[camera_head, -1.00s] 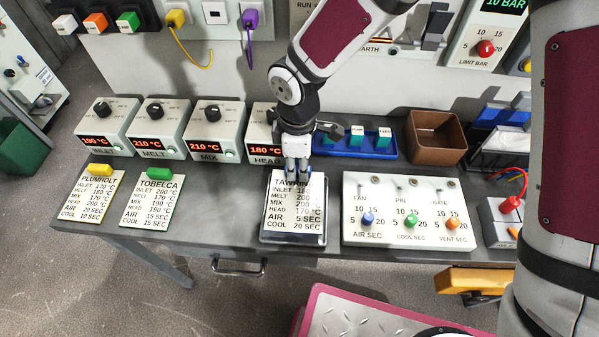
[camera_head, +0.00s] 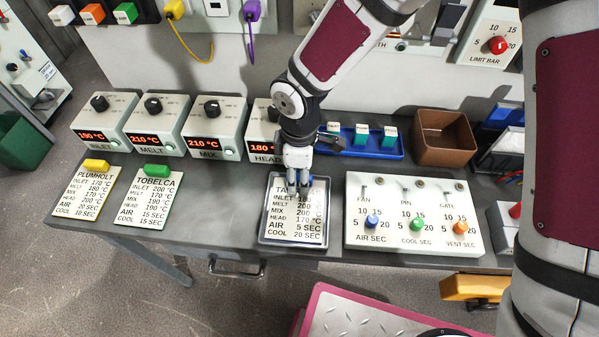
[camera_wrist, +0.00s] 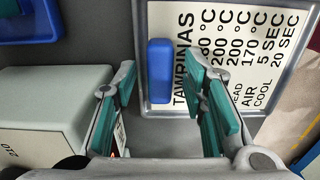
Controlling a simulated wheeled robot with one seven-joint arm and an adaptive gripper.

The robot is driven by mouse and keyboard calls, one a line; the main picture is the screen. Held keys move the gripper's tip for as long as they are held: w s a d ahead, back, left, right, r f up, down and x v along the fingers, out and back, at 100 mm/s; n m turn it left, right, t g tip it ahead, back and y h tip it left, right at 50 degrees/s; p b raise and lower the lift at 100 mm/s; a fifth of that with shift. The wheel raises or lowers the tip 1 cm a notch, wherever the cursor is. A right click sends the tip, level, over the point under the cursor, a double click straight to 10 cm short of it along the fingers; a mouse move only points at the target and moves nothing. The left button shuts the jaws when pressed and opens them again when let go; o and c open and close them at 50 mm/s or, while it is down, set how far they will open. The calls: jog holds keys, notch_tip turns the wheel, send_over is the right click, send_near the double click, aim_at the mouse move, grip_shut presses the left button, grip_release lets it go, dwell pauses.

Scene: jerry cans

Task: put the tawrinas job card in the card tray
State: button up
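The Tawrinas job card (camera_head: 297,217) is white with black print and has a blue tab (camera_wrist: 159,70) at its heading end. It lies inside the raised grey rim of the card tray (camera_head: 263,226), and the rim also shows around it in the wrist view (camera_wrist: 291,74). My gripper (camera_head: 304,190) is just over the heading end and hides part of the name in the head view. In the wrist view my gripper (camera_wrist: 160,82) is open, its green-padded fingers apart on either side of the tab, with nothing held.
Plumholt (camera_head: 86,191) and Tobelca (camera_head: 149,198) cards lie on the bench at left. A timer panel (camera_head: 411,215) stands close right of the tray. Heater boxes, including the Head box (camera_head: 262,130), a blue tray (camera_head: 375,152) and a brown bin (camera_head: 444,138) line the back.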

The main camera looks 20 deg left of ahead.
notch_tip(320, 180, up, 12)
jog(key=shift+r, duration=0.15)
dwell(0.4)
jog(key=w+d+r+m+t, duration=0.1)
jog(key=d+r+m, duration=0.45)
jog(key=d, duration=0.35)
jog(key=d+r+m+t, duration=0.1)
jog(key=d+r+m, duration=0.4)
jog(key=d, duration=0.4)
jog(key=s+d+r+m+t, duration=0.1)
jog(key=s+d+r+m, duration=0.2)
jog(key=s+d+m, duration=0.2)
jog(key=s+d+r+m+t, duration=0.2)
jog(key=s+d+m, duration=0.3)
jog(key=d, duration=0.4)
jog(key=shift+v, duration=0.95)
